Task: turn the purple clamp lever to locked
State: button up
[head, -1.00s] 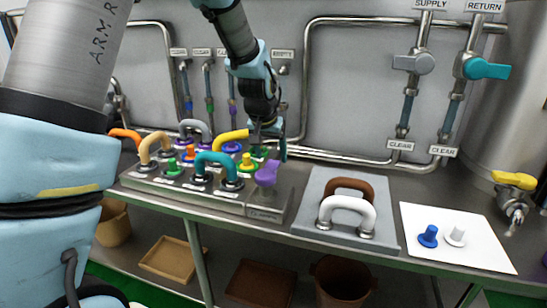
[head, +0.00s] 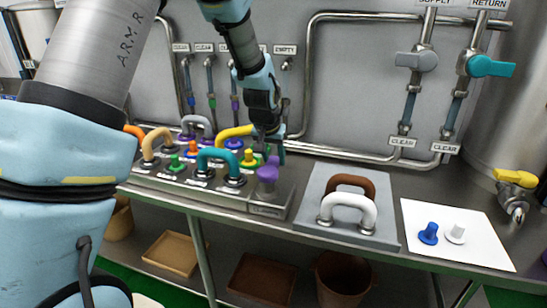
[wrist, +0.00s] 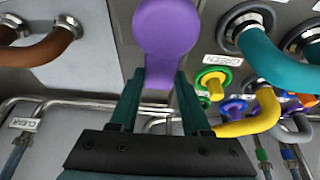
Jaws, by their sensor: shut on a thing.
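The purple clamp lever (head: 267,174) stands at the right end of the metal manifold block. Its handle points back toward the wall in the head view. In the wrist view, the lever's round purple hub (wrist: 165,25) is at the top, and its narrower handle runs down between my two dark green fingers. My gripper (wrist: 158,78) is shut on this handle. In the head view my gripper (head: 272,152) is just behind the lever's hub, partly hiding the handle. The label on the block below the lever is too small to read.
Teal (head: 218,158) and yellow (head: 235,131) pipe loops and several coloured plugs stand close left of the lever. A grey plate (head: 313,192) with brown and white loops lies right. A white sheet (head: 470,247) holds two plugs.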

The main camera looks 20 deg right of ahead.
grip_shut()
dwell(0.8)
